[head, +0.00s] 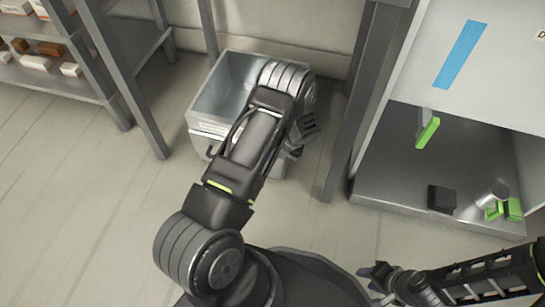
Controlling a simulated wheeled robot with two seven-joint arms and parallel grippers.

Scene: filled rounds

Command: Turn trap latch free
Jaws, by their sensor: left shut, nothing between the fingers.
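A small latch-like piece with a bright green lever (427,132) and a grey body sits at the lower edge of the white panel (485,70) on the right; I cannot be sure it is the trap latch. My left arm reaches up the middle and bends down over a grey metal bin. My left gripper (293,152) is at the bin's right side, partly hidden by the arm, shut and empty, well apart from the green lever. My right gripper (377,279) is low at the right, below the cabinet floor; its finger gap is unclear.
The bin (203,128) stands on the floor, its right side covered by my arm. The grey cabinet floor (390,178) holds a black block (441,198), a metal cylinder (491,192) and green pieces (513,209). A post (350,110) stands between. Shelves (50,75) are left.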

